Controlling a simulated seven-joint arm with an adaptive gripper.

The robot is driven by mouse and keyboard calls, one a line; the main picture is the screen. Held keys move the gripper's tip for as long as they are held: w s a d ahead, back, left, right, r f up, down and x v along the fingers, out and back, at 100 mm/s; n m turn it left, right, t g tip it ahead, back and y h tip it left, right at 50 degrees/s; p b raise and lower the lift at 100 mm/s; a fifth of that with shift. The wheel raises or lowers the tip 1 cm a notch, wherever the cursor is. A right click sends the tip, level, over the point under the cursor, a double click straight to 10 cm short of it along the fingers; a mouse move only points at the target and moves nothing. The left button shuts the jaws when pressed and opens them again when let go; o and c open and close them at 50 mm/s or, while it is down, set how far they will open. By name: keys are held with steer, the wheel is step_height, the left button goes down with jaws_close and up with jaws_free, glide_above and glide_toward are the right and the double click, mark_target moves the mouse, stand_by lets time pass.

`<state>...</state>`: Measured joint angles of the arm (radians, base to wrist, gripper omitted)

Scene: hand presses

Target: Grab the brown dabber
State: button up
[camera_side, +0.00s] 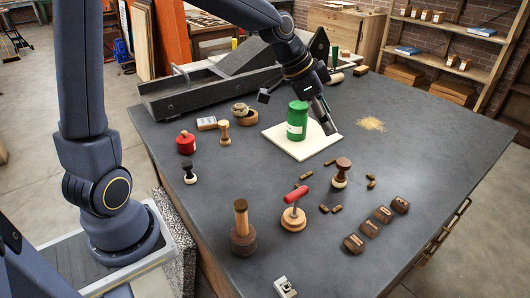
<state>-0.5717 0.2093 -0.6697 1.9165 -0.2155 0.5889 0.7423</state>
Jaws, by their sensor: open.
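The brown dabber (342,172) has a dark brown knob handle on a pale round pad and stands upright on the dark table, just in front of a white sheet. My gripper (327,122) is open, pointing down over the right side of the white sheet (302,150), beside a green can (297,121). It is behind the dabber and apart from it. The far finger is partly hidden, and I cannot tell its exact height.
A red-handled tool (294,208) and a tall brown wooden tool (242,230) stand in front. Wooden blocks (370,228) and small brown pieces lie to the right. A black-handled stamp (189,172), red pot (186,143) and tan tool (224,133) stand left. The far right is mostly clear.

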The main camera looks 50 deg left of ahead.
step_height(320, 180, down, 2)
steer(key=a, duration=0.2)
glide_toward(343, 162)
steer(key=shift+n, duration=0.3)
steer(key=x, duration=0.5)
steer(key=shift+s+f, duration=0.1)
steer(key=shift+s, duration=0.2)
steer(key=shift+w+x, duration=0.2)
steer(key=shift+x, duration=2.85)
steer(key=c, duration=1.2)
jaws_close()
